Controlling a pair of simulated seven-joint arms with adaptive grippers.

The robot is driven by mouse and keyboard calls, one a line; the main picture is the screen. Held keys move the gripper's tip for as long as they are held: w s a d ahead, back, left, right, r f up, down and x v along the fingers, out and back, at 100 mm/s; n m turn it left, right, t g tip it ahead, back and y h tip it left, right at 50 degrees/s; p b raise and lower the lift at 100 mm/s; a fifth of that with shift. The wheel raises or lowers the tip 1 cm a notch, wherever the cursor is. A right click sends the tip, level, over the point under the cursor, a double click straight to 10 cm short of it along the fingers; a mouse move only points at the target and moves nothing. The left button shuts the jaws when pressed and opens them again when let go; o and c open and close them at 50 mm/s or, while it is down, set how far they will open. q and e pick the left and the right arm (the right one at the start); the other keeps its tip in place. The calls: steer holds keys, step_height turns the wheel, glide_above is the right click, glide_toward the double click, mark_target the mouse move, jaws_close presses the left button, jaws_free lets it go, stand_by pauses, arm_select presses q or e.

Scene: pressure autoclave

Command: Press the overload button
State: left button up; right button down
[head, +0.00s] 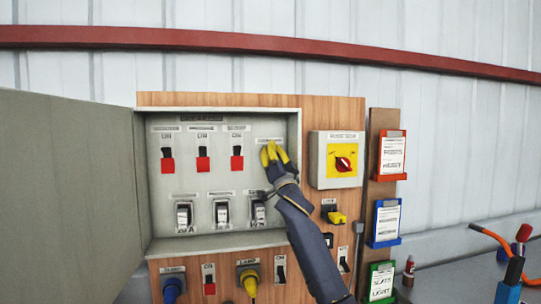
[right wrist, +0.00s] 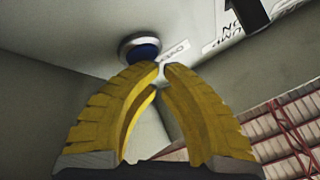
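The button, a blue dome in a pale metal ring (right wrist: 142,48), shows in the right wrist view on the grey panel, beside a small white label. My right gripper (right wrist: 163,68) has yellow fingers with their tips drawn almost together, just below the button. The tips look very near it; I cannot tell whether they touch. In the head view my right gripper (head: 273,151) is at the upper right inside the open breaker box (head: 222,245), and it hides the button. It holds nothing that I can see. My left gripper is not in view.
Red-tabbed switches (head: 203,160) and black rocker switches (head: 222,212) lie left of the gripper. The box's door (head: 70,190) stands open at left. A yellow panel with a red rotary knob (head: 343,163) is at right. Coloured card holders (head: 391,156) hang farther right.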

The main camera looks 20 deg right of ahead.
steer(key=shift+s, duration=0.9)
steer(key=shift+s+f, duration=0.1)
steer(key=shift+s+a, duration=0.15)
steer(key=shift+s, duration=2.25)
